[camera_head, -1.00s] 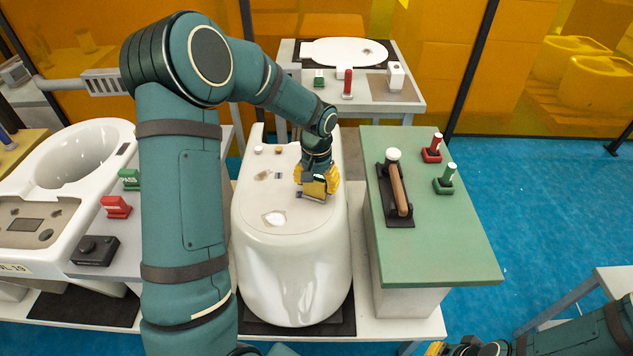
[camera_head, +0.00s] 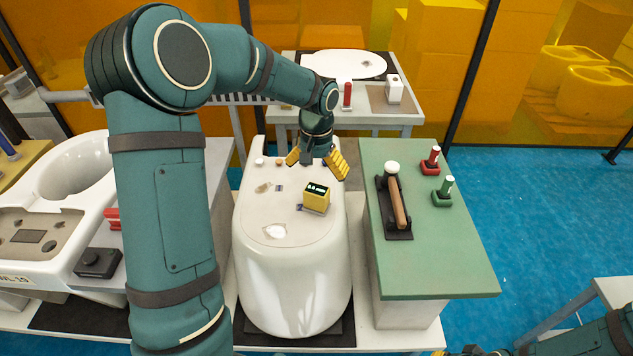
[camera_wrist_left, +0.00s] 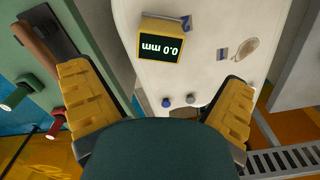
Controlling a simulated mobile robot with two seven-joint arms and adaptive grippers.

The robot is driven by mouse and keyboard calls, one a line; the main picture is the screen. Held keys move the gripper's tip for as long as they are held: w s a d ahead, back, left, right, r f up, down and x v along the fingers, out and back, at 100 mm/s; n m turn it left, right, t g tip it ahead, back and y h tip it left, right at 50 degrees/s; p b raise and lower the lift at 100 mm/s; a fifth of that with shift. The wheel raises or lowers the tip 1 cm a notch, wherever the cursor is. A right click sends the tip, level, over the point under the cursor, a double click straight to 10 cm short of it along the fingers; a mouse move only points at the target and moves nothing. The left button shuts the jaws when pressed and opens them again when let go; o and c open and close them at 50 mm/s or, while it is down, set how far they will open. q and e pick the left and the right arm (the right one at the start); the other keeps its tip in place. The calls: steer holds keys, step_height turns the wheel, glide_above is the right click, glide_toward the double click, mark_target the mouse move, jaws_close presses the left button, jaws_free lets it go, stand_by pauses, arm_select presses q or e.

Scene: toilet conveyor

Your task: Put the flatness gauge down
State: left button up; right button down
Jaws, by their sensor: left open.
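The flatness gauge (camera_head: 316,196) is a small yellow box with a dark display. It stands on the top of the white toilet (camera_head: 290,275). In the left wrist view the gauge (camera_wrist_left: 163,42) shows "0.0 mm", and it lies beyond my fingers, apart from them. My left gripper (camera_head: 318,163) is open and empty, just behind the gauge in the head view. Its yellow fingers are spread wide in the left wrist view (camera_wrist_left: 160,110). My right gripper (camera_head: 470,352) is barely in view at the bottom edge, and its jaws cannot be made out.
A green-topped stand (camera_head: 440,260) on the right holds a wooden-handled tool (camera_head: 397,205), a red stamp (camera_head: 431,162) and a green stamp (camera_head: 443,192). Another toilet (camera_head: 75,175) is on the left. A table (camera_head: 405,118) with a white lid stands behind.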

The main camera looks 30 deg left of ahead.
mark_target(316, 189)
arm_select(q)
steer(key=shift+r, duration=1.6)
